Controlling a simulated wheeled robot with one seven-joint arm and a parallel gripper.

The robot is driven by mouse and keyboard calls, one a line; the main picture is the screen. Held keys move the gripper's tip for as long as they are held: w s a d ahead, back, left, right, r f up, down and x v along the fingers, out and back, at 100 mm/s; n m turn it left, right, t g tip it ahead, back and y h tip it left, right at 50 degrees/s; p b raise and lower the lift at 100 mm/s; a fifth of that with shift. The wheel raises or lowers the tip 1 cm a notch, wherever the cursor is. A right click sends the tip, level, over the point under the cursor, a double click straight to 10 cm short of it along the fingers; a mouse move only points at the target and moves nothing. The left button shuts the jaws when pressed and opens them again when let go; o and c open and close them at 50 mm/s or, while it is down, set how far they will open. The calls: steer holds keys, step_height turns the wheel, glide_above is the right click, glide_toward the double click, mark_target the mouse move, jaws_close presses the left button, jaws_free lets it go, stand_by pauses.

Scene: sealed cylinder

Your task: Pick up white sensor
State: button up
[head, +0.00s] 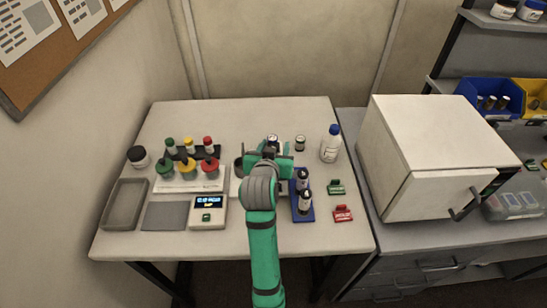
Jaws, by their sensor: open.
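My gripper (268,155) is over the middle of the white table, seen from behind and above with my green arm reaching up to it. Its jaws are open, but the fingertips are largely hidden by the wrist. A small whitish and dark object (272,140) shows just beyond the gripper, partly covered by it. I cannot tell whether it is the white sensor. No other thing in view is clearly a white sensor. Small green (336,187) and red (343,213) clip-like devices lie on the table to the right of my gripper.
A blue rack (301,208) with dark vials stands right of my arm. A white bottle (330,144) and small jar (300,143) stand behind. Left are a display unit (208,213), coloured flasks (187,168) and a grey tray (124,204). A white cabinet (408,190) stands right.

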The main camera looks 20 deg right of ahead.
steer(key=shift+w+d+f, duration=0.15)
steer(key=shift+w+d, duration=0.05)
steer(key=shift+w, duration=0.2)
jaws_close()
